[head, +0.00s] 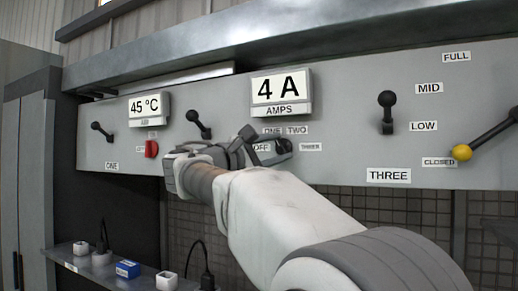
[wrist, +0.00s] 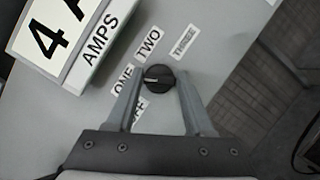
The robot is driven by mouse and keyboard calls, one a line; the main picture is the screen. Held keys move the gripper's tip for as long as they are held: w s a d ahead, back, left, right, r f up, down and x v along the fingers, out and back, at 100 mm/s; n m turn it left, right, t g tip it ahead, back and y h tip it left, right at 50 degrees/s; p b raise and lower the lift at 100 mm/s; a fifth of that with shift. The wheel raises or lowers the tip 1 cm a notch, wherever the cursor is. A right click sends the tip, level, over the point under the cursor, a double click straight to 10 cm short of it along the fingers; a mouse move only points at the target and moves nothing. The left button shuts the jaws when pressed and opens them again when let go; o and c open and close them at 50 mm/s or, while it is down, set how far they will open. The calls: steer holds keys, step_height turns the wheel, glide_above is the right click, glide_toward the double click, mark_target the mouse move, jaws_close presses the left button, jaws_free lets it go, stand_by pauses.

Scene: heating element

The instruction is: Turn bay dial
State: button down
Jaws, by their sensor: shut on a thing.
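The bay dial is a round black knob (wrist: 159,77) on the grey panel, with labels OFF, ONE (wrist: 123,80), TWO (wrist: 148,41) and THREE (wrist: 185,41) around it. Its short white mark lies on its left part and points roughly toward ONE. In the head view the dial (head: 284,146) shows at the end of my fingers, partly covered. My gripper (wrist: 160,82) has one finger on each side of the dial and is shut on it. It also shows in the head view (head: 272,150). The OFF label is partly hidden by a finger in the wrist view.
An amps display (head: 281,92) reading 4 A is above the dial. A 45 °C display (head: 150,106), a red knob (head: 151,148) and black levers (head: 387,112) share the panel. A shelf with small blocks (head: 127,269) is below left.

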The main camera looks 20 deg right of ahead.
steer(key=shift+c, duration=1.4)
jaws_free()
steer(key=b+v, duration=0.1)
steer(key=v, duration=1.6)
steer(key=shift+a+b, duration=0.2)
steer(key=shift+b, duration=0.15)
